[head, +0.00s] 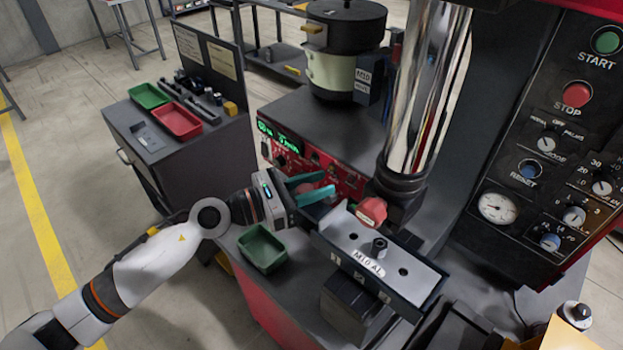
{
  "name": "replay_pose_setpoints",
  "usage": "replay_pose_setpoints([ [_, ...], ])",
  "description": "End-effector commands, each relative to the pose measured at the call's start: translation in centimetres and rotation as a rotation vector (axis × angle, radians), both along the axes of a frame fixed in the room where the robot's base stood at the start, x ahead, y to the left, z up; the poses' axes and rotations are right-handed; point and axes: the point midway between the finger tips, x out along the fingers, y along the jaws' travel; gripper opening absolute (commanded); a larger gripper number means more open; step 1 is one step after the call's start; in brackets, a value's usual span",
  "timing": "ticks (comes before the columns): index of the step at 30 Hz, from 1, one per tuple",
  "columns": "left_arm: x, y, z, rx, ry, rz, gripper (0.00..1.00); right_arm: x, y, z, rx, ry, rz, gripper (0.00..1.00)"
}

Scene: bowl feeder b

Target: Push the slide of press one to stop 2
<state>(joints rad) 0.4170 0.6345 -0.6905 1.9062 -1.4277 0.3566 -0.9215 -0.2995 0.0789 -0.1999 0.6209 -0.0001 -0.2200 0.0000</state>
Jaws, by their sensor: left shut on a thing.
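The slide of the press is a pale grey plate (385,258) labelled "M10 AL", with holes and a dark nut-like part (379,246) standing on it. Marks for the stops run along its dark front edge (358,274). A red faceted piece (371,211) is at the plate's back edge, below the press's shiny column (428,90). My left gripper (327,185) has teal fingers reaching in from the left, just behind the slide's left end. It is shut on a small reddish piece (304,188), mostly hidden between the fingers. My right gripper is not in view.
A green tray (262,248) sits below my left gripper. The control panel (560,140) stands at the right. A bowl feeder (345,55) on a red-fronted unit stands behind. A side cabinet (190,150) holds green and red trays. Floor is clear at the left.

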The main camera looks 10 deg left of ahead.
Motion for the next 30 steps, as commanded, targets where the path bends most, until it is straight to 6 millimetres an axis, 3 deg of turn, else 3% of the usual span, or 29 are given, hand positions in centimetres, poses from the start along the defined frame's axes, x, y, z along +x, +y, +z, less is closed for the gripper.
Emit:
replay_pose_setpoints([
  [7,0.0,0.0,-0.2,0.000,0.004,0.000,0.00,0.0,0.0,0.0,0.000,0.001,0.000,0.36],
  [8,0.0,0.0,-0.2,-0.001,0.005,0.000,0.32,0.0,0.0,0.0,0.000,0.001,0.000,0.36],
  [12,0.0,0.0,-0.2,0.000,0.004,0.001,0.51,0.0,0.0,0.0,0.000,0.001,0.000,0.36],
  [23,-0.3,0.6,-0.3,0.000,0.002,0.002,0.51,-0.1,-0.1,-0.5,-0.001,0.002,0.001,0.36],
  [30,-2.5,4.6,-0.9,0.003,0.003,0.005,0.51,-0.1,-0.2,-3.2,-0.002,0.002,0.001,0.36],
])
